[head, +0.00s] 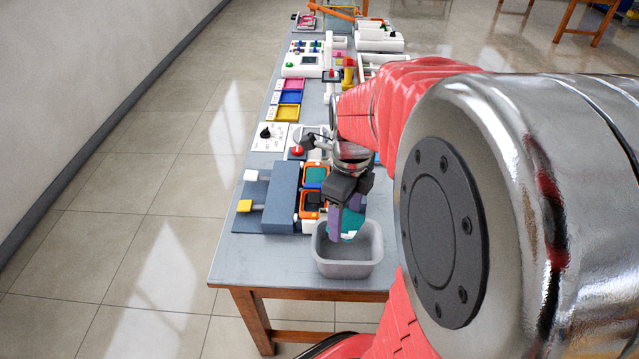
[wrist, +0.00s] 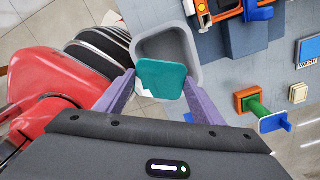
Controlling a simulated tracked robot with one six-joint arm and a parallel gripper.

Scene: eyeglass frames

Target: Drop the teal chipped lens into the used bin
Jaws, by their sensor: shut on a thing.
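A teal lens (wrist: 163,79) with a pale chipped spot at its lower left edge is held between the purple fingers of my gripper (wrist: 158,100) in the wrist view. It also shows as a teal patch (head: 352,222) beside my gripper (head: 346,218) in the head view. A grey open bin (head: 347,268) stands at the table's near end, and its rim (wrist: 137,47) shows behind the lens in the wrist view. The lens hangs over the bin's opening. The visible inside of the bin looks empty; the lens hides part of it.
A blue-grey block fixture (head: 281,197) with orange-framed stations stands just behind the bin. Coloured trays (head: 289,97) and white devices lie farther back. My arm hides the table's right side. The table's front edge is close to the bin.

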